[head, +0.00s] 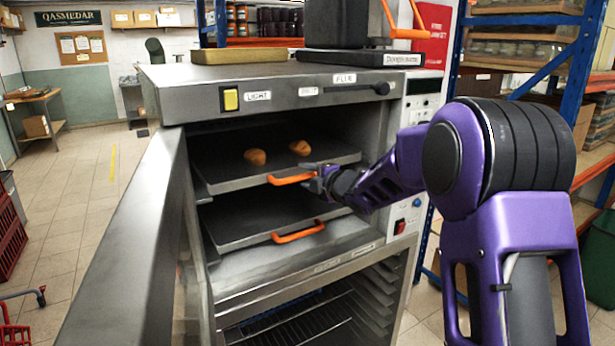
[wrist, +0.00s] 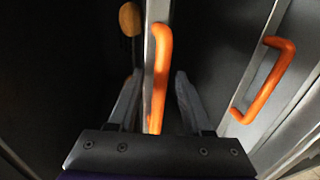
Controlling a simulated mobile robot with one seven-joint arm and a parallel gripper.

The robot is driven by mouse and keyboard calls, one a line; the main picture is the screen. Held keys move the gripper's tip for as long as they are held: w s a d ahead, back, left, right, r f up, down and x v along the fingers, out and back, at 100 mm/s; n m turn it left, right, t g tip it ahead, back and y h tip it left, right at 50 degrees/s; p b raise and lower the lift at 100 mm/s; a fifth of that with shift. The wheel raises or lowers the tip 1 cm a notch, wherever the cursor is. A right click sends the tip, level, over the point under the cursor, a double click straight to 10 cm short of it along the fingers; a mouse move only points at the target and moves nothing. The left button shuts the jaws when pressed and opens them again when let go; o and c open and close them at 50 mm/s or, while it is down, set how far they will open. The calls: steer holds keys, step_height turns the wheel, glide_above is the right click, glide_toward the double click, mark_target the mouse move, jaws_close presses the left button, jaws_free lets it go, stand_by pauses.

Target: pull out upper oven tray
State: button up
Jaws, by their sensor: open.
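The oven (head: 285,90) stands with its door (head: 135,240) swung open to the left. The upper tray (head: 225,184) sits inside with two brown bread rolls (head: 256,157) on it and an orange handle (head: 291,179) on its front edge. The lower tray (head: 265,241) has its own orange handle (head: 298,232). My gripper (head: 318,178) is at the right end of the upper handle. In the wrist view my open gripper (wrist: 155,98) has one finger on each side of the upper handle (wrist: 160,70). I cannot tell whether either finger touches it. The lower handle (wrist: 264,80) shows to the right.
A wire rack compartment (head: 310,310) lies below the oven chamber. Blue-framed shelving (head: 570,70) stands behind my arm at the right. Red crates (head: 10,230) stand at the far left. The tiled floor (head: 75,210) left of the door is mostly clear.

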jaws_close()
stand_by(1.4)
